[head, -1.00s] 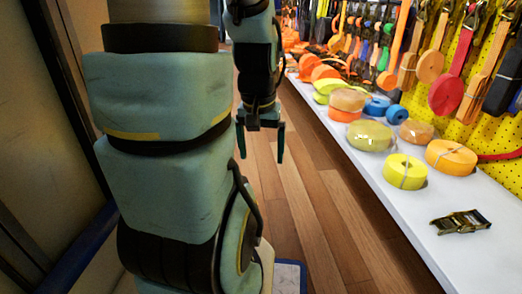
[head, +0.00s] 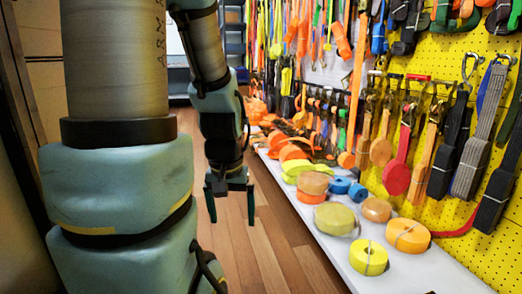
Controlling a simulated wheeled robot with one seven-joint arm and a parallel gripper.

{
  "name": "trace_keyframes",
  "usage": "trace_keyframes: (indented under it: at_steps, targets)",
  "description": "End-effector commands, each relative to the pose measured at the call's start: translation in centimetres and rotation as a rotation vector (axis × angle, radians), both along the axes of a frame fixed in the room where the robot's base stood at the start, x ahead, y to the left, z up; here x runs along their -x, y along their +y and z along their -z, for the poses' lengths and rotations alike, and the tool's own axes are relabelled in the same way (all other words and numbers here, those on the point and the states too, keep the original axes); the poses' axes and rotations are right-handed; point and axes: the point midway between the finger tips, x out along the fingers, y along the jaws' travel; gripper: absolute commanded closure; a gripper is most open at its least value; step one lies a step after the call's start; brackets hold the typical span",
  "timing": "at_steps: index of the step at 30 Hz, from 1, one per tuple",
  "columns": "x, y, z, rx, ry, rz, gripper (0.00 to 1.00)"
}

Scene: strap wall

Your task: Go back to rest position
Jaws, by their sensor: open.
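My gripper (head: 231,207) hangs from my arm with its fingers pointing down. The two teal fingers are apart, with only wooden floor showing between them. It is empty, over the floor to the left of the white shelf (head: 345,252), touching nothing. My column and arm links fill the left of the head view.
Rolled straps lie on the shelf: a yellow roll (head: 368,258), an orange roll (head: 407,236) and several others. Straps hang on the yellow pegboard (head: 480,245) at right. The wooden floor (head: 262,262) between my body and the shelf is clear. A wall stands close at left.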

Motion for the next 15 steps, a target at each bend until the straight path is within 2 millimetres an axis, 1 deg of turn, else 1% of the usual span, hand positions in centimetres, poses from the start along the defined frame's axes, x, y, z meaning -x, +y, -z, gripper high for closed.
trace_keyframes:
  at_steps: [1,15]
  targets:
    - [0.0,0.0,-3.3,0.000,0.000,0.000,0.06]
    - [0.0,0.0,-17.8,0.000,0.000,0.000,0.06]
